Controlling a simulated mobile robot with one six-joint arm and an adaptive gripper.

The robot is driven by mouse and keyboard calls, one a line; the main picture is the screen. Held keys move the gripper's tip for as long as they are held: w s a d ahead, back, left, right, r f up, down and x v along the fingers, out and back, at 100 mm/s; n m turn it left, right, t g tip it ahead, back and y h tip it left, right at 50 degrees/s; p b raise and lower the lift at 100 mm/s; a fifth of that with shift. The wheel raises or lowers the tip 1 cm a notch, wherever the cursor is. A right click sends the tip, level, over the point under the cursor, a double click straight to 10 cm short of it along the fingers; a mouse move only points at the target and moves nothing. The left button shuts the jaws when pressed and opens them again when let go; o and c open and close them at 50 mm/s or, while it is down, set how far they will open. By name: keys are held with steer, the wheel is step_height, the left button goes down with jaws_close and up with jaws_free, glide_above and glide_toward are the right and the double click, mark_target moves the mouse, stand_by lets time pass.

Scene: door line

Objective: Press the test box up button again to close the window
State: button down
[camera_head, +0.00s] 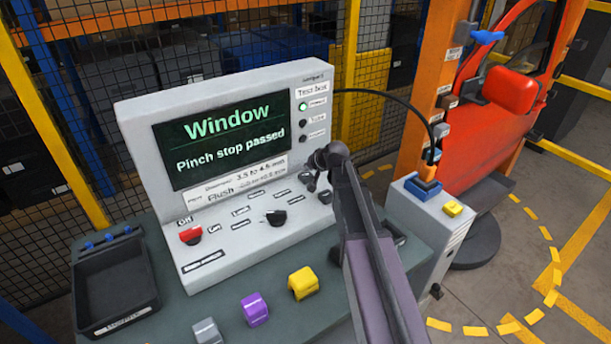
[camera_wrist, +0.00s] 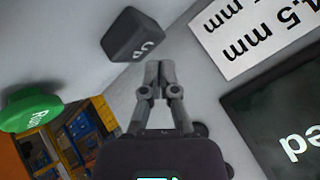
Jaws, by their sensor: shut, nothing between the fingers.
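The grey test box (camera_head: 215,150) stands on the bench, its screen (camera_head: 222,137) reading "Window" and "Pinch stop passed". In the wrist view, the dark up button (camera_wrist: 132,35), with "UP" lettering, lies just beyond and left of my shut fingertips (camera_wrist: 158,70). They look close to it; contact cannot be told. In the head view my gripper (camera_head: 316,180) is over the right end of the sloped panel, where the arm hides part of the controls. The red car door (camera_head: 495,115) stands at the right; its window glass position is unclear.
A green run button (camera_wrist: 30,110) is left of my gripper in the wrist view. A red knob (camera_head: 190,235) and black knob (camera_head: 276,217) sit on the panel. A black tray (camera_head: 115,280) and grey, purple (camera_head: 255,309) and yellow blocks (camera_head: 303,283) are on the bench.

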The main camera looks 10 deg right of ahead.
mark_target(307, 175)
steer(key=shift+f, duration=0.15)
steer(key=shift+f+b, duration=0.25)
steer(key=shift+b, duration=0.2)
steer(key=shift+f+b, duration=0.45)
steer(key=shift+f, duration=0.05)
stand_by(0.9)
steer(key=shift+r, duration=0.1)
stand_by(0.3)
steer(key=shift+r+p, duration=0.85)
steer(key=shift+p, duration=0.05)
steer(key=shift+r+p, duration=2.5)
steer(key=shift+p, duration=0.05)
step_height(307, 175, up, 10)
steer(key=p, duration=0.9)
steer(key=shift+f+p, duration=0.2)
steer(key=shift+p, duration=0.1)
